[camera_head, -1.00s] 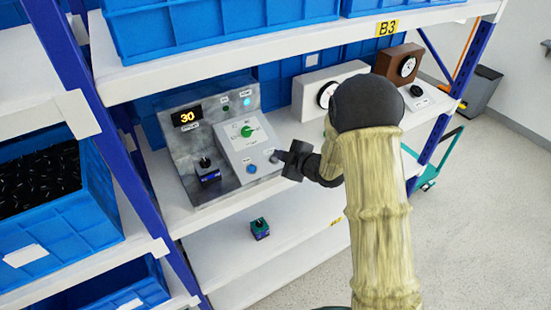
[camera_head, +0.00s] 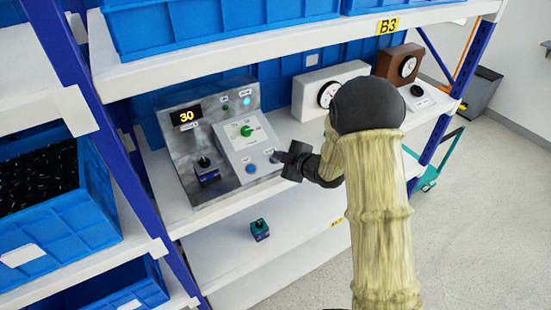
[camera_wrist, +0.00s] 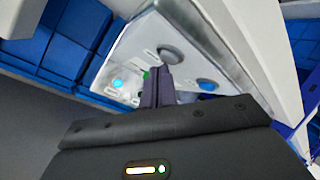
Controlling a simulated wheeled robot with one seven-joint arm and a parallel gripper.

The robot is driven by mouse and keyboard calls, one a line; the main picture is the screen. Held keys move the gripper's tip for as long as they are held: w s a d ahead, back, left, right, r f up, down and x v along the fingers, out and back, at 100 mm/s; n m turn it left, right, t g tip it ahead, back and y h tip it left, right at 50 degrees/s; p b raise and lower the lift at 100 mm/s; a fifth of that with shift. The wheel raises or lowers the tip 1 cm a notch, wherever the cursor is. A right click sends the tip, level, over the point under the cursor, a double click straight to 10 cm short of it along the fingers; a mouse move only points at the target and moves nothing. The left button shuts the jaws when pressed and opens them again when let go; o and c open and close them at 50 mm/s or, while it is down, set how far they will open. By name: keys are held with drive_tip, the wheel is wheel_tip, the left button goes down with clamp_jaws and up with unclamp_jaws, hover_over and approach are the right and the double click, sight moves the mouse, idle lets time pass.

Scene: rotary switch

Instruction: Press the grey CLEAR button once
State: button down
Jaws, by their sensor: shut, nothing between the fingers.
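The grey button sits on the right front of the sloped light-grey control box (camera_head: 232,150). In the wrist view the grey button (camera_wrist: 170,54) shows as a round cap just beyond the fingertips. My gripper (camera_head: 277,156) is at the box's right edge, shut and empty, its fingers pointing left at this button and largely covering it in the head view. In the wrist view its dark fingers (camera_wrist: 157,72) end close beside the cap. I cannot tell whether they touch it. The button labels are too small to read.
The box has a green knob (camera_head: 246,130) and a blue button (camera_head: 251,168). A display (camera_head: 187,115) behind reads 30, with a lit cyan lamp (camera_head: 246,101). A dark switch block (camera_head: 206,173) stands left. A white dial box (camera_head: 325,90) is behind; a shelf hangs above.

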drive_tip(key=shift+w+f+b, duration=0.1)
drive_tip(key=shift+f+b, duration=0.3)
idle(0.4)
idle(0.4)
drive_tip(key=shift+s+d+r+p, duration=0.1)
drive_tip(key=shift+s+r+p, duration=0.1)
drive_tip(key=shift+r, duration=0.2)
drive_tip(key=shift+s+r+p, duration=0.1)
drive_tip(key=shift+r+p, duration=0.05)
drive_tip(key=shift+r, duration=0.25)
drive_tip(key=shift+r, duration=0.1)
drive_tip(key=r, duration=0.1)
drive_tip(key=s+r+p, duration=0.1)
drive_tip(key=r, duration=0.1)
drive_tip(key=d+r+p, duration=0.1)
drive_tip(key=shift+s+r, duration=0.2)
drive_tip(key=shift+s, duration=0.05)
idle(0.6)
